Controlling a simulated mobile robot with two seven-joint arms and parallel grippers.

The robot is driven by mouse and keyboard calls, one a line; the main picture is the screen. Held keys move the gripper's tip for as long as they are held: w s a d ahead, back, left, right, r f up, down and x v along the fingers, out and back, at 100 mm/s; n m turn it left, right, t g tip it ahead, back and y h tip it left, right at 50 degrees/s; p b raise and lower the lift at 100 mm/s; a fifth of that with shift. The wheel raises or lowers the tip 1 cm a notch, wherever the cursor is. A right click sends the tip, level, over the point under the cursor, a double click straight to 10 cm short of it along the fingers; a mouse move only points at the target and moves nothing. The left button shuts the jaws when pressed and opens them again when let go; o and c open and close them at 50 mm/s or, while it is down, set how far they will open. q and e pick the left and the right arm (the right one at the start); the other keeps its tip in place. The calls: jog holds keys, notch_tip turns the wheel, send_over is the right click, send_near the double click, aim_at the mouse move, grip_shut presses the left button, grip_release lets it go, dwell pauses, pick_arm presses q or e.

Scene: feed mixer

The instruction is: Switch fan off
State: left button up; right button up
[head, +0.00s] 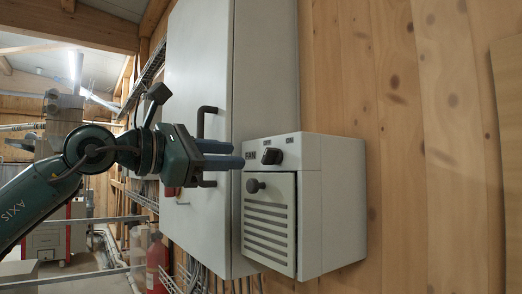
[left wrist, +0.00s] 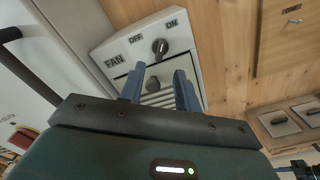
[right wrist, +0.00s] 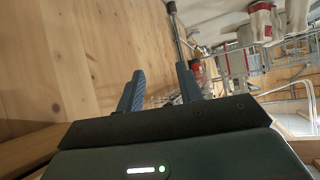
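The fan control box (head: 335,215) is a light grey box on the wooden wall, labelled FAN, OFF and ON. Its dark rotary knob (head: 271,155) sits between the OFF and ON labels; it also shows in the left wrist view (left wrist: 160,47), where its grip seems to point up toward the ON side. My left gripper (head: 240,155) is just left of the knob in the head view, apart from it. In the left wrist view its blue fingers (left wrist: 158,78) are open and empty, below the knob. My right gripper (right wrist: 160,78) is open and empty, away from the box.
A slatted door (head: 270,225) with a round dark pull (head: 253,185) lies below the knob. A tall grey cabinet (head: 265,70) with a dark handle stands behind my left gripper. A red extinguisher (head: 157,262) is at lower left.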

aim_at(264, 156)
pick_arm(q)
jog(key=p+x, duration=0.2)
jog(key=x, duration=0.6)
jog(key=shift+a, duration=0.1)
jog(key=shift+c, duration=0.3)
grip_shut()
